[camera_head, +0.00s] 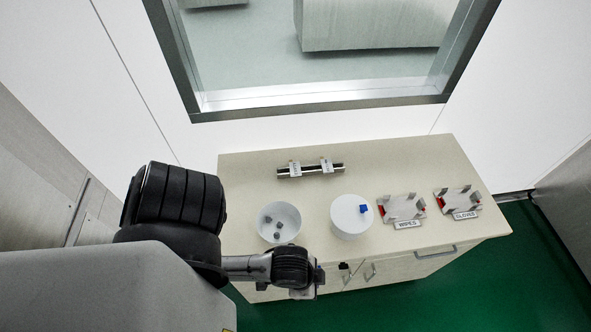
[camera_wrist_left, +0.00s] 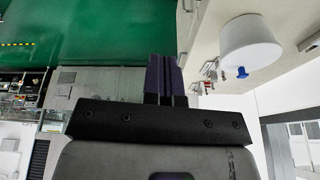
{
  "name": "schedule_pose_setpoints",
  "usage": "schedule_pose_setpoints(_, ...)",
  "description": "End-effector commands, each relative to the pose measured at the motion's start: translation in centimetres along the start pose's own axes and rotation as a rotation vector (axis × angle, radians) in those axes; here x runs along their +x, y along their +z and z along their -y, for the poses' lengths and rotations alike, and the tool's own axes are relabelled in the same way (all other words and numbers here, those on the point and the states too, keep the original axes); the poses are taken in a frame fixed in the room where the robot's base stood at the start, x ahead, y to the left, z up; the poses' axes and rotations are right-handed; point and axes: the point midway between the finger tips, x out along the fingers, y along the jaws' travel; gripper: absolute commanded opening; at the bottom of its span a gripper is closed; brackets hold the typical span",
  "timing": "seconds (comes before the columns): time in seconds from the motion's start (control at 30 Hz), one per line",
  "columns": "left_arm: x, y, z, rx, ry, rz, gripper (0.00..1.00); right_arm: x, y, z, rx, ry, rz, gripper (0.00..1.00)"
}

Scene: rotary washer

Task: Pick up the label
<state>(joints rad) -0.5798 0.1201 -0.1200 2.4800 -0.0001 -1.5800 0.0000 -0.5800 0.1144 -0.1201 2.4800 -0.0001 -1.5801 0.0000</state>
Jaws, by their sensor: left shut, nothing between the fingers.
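Two small white labels with dark print, a left one (camera_head: 295,169) and a right one (camera_head: 327,165), are on a dark-and-silver rod (camera_head: 310,171) near the back of the cabinet top. A WIPES label (camera_head: 407,224) and a GLOVES label (camera_head: 466,214) are on the fronts of two holders at the right. In the head view, my left gripper is low at the cabinet's front edge, well in front of the rod and apart from all labels. In the left wrist view, its dark fingers (camera_wrist_left: 164,77) are together and empty. My right gripper is out of view.
A white bowl (camera_head: 267,219) holds several small grey pieces. Beside it stands a white lidded tub (camera_head: 344,228) with a blue knob (camera_head: 363,208), also in the left wrist view (camera_wrist_left: 250,40). The cabinet top (camera_head: 240,180) is bare at the back left and back right.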

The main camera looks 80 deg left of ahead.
Motion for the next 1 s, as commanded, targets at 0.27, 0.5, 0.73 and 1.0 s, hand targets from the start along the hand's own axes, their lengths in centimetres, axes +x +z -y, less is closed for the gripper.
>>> schedule_pose_setpoints(0.27,0.0,0.0,0.0,0.0,0.0,0.0,0.0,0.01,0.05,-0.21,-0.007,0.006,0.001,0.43)
schedule_pose_setpoints(0.5,0.0,0.0,0.0,0.0,0.0,0.0,0.18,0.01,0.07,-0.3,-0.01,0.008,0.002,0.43)
schedule_pose_setpoints(0.73,0.0,0.0,0.0,0.0,0.0,0.0,0.4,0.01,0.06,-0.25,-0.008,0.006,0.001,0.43)
schedule_pose_setpoints(1.0,0.0,0.0,0.0,0.0,0.0,0.0,0.66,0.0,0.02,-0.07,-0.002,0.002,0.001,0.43)
